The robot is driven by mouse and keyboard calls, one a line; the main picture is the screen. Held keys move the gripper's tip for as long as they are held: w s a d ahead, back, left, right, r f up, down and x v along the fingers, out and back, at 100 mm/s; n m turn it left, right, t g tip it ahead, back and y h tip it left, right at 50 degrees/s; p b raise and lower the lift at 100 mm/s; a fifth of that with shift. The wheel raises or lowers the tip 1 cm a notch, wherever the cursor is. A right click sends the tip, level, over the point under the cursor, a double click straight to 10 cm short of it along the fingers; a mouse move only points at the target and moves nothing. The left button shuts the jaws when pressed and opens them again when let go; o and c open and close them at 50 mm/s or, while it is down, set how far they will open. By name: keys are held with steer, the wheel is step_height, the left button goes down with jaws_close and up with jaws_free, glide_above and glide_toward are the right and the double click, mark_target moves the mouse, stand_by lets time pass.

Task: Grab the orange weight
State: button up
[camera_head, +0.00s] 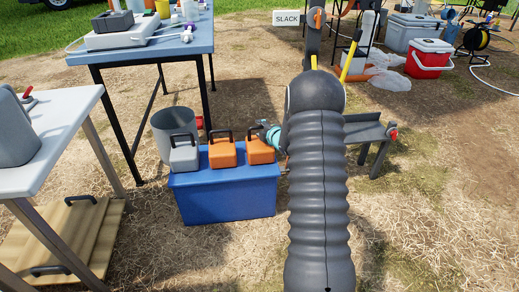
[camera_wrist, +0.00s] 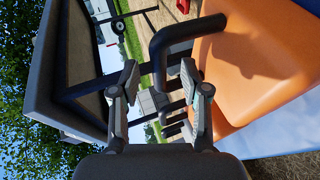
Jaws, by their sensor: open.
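Two orange weights with black handles, a middle one (camera_head: 222,153) and a right one (camera_head: 260,151), stand on a blue box (camera_head: 228,198) in the head view. A grey weight (camera_head: 184,157) stands left of them. In the wrist view an orange weight (camera_wrist: 262,62) fills the upper right, close up, with its black handle (camera_wrist: 158,58) reaching toward the space between the fingertips. My gripper (camera_wrist: 160,68) is open and empty, its fingers either side of that space. I cannot tell whether a finger touches the handle.
A grey bucket (camera_head: 173,128) stands behind the box. A blue table (camera_head: 140,48) with gear stands behind, and a white table (camera_head: 50,140) at left. A low grey bench (camera_head: 370,133) is right of my arm. Coolers (camera_head: 428,57) stand farther back. Straw ground lies open in front.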

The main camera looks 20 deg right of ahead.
steer(key=shift+x, duration=0.9)
jaws_close()
steer(key=shift+r, duration=0.2)
steer(key=shift+r, duration=0.15)
